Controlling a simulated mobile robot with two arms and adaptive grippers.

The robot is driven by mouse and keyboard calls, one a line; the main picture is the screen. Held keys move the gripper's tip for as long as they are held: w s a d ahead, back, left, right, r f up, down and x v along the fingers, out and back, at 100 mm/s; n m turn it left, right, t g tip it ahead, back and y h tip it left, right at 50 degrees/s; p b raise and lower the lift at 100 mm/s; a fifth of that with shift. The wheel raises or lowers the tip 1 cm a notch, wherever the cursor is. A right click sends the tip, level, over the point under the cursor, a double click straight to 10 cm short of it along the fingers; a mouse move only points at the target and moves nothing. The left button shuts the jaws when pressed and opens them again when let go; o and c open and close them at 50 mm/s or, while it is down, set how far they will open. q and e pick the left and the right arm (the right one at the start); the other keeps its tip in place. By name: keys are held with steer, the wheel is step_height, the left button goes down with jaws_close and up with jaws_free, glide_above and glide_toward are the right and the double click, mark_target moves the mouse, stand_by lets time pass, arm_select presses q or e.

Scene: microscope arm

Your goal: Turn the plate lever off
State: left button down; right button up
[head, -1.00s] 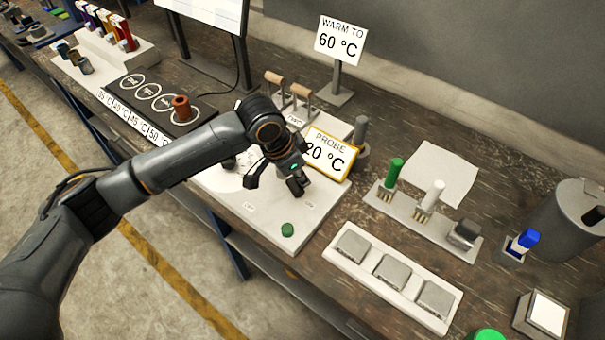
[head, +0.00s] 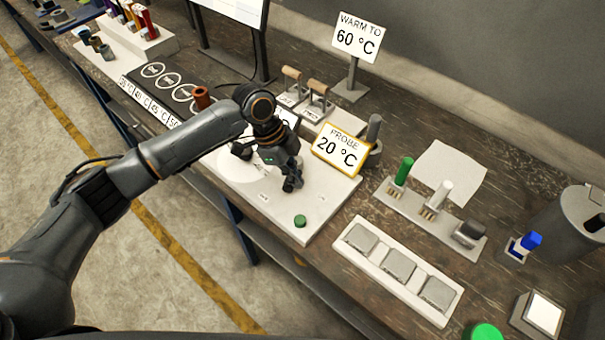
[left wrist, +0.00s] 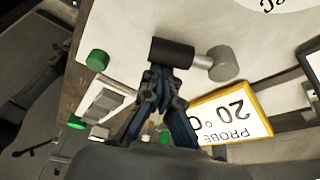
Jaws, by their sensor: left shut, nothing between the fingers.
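A lever with a black grip (left wrist: 172,52) and a metal pivot (left wrist: 223,63) shows in the left wrist view, over a white base. I take it for the plate lever; its label is not readable. My left gripper (head: 290,184) is low over the white base (head: 316,215) in the head view and mostly hides the lever there. In the left wrist view its fingertips (left wrist: 163,73) are shut and empty, right at the edge of the black grip. I cannot tell whether they touch it. My right gripper is not in view.
A yellow-framed PROBE 20 °C display (head: 341,149) stands close right of my gripper. Two wooden-handled levers (head: 305,87) stand behind. A green button (head: 300,221) is at the base's front. A rack with brushes (head: 430,210) and a tray (head: 398,265) lie right.

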mark_target(285, 182)
arm_select(q)
steer(key=a+m, duration=0.1)
steer(key=a+m+g, duration=0.1)
steer(key=m, duration=0.1)
steer(key=shift+w+a+m, duration=0.1)
steer(key=shift+w+m, duration=0.05)
steer(key=shift+m, duration=0.15)
steer(key=shift+w+a, duration=0.1)
steer(key=shift+a, duration=0.2)
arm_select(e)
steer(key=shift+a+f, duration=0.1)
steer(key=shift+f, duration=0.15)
arm_select(q)
steer(key=shift+a, duration=0.1)
steer(key=d+p, duration=0.1)
steer(key=s+d+r+p, duration=0.1)
steer(key=shift+s+d, duration=0.3)
steer(key=shift+d, duration=0.05)
steer(key=shift+s+d+r, duration=0.1)
steer(key=shift+d+r, duration=0.05)
steer(key=shift+r, duration=0.1)
steer(key=b+v, duration=0.3)
steer(key=v, duration=0.6)
steer(key=shift+d+r, duration=0.2)
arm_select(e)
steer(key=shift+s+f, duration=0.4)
